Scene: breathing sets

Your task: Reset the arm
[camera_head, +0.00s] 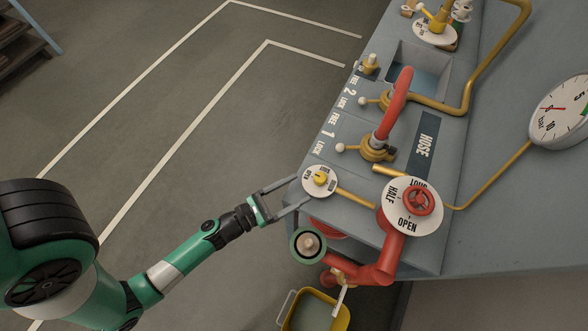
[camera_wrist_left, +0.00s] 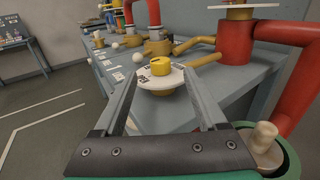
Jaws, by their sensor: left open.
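My left gripper (camera_head: 287,199) comes in from the left in the head view. Its two fingers are spread apart and hold nothing. Its tips are beside a white round dial with a yellow knob (camera_head: 320,180) at the near left corner of the grey bench. In the left wrist view the open left gripper (camera_wrist_left: 148,90) faces the same yellow knob (camera_wrist_left: 161,67), which shows between the fingers, a little beyond them. Whether a finger touches the dial plate, I cannot tell. My right gripper is not in view.
The grey bench (camera_head: 455,190) carries a red valve with a "HALF/OPEN" plate (camera_head: 402,222), a red curved hose (camera_head: 397,100) and a gauge (camera_head: 558,112). A red pipe (camera_head: 385,262) and yellow bucket (camera_head: 315,314) are at the near side. The floor (camera_head: 200,130) at left is clear.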

